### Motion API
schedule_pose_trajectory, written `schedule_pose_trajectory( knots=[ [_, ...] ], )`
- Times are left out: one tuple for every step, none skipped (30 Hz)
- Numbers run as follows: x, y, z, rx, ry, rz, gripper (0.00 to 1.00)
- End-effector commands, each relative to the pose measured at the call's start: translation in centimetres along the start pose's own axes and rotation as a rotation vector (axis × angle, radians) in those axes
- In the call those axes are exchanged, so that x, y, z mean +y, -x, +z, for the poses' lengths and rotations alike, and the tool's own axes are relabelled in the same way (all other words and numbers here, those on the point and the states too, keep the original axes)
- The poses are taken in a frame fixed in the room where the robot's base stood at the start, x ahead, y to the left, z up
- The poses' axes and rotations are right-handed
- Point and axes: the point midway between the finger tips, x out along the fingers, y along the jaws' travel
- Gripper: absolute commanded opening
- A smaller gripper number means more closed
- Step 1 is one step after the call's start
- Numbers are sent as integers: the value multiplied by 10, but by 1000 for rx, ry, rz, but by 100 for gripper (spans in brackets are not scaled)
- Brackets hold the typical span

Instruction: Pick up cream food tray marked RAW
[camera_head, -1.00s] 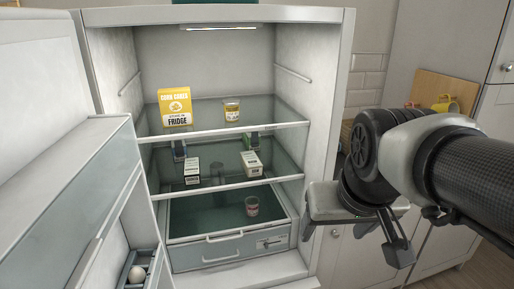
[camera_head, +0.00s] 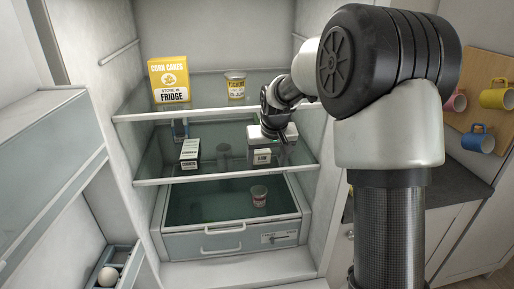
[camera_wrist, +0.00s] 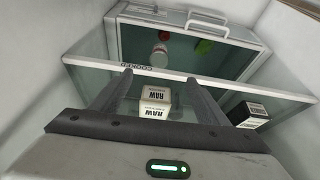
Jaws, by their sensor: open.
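The cream food tray marked RAW (camera_head: 262,157) sits near the front of the fridge's middle glass shelf, on the right side. In the wrist view, the tray (camera_wrist: 155,100) lies between the two fingers, with RAW readable on two faces. My gripper (camera_wrist: 161,78) is open, with one finger on each side of the tray and gaps visible. In the head view, my gripper (camera_head: 277,138) is just above and behind the tray, partly hidden by my wrist. I cannot tell how far down the fingers reach.
A similar box with a dark label (camera_head: 190,152) stands left on the same shelf. The upper shelf (camera_head: 135,116) bears a yellow corn cakes box (camera_head: 169,80) and a yellow-labelled tub (camera_head: 236,86). Below is a drawer (camera_head: 190,245) with a small cup (camera_head: 259,196).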

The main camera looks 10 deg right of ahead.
Motion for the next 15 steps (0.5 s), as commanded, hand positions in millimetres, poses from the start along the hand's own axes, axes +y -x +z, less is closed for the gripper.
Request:
schedule_pose_trajectory(
  knots=[
    [0,-3,-8,-2,0,0,69],
    [0,-4,-11,-1,0,0,69],
    [0,-6,-15,-1,0,0,69],
    [0,-7,-17,-1,0,0,69],
    [0,-8,-19,-1,0,0,69],
    [0,-8,-21,0,0,0,69],
    [0,-9,-22,0,0,0,69],
    [0,-10,-24,0,0,0,69],
    [0,-11,-27,-2,0,0,69],
    [0,-12,-30,-2,0,0,69],
    [0,-14,-34,-2,0,0,69],
    [0,-17,-41,-1,0,-1,69],
    [-1,-18,-46,0,0,-1,69],
    [-1,-21,-51,-2,0,-1,69],
    [0,-28,-51,-5,0,0,69]
  ],
)
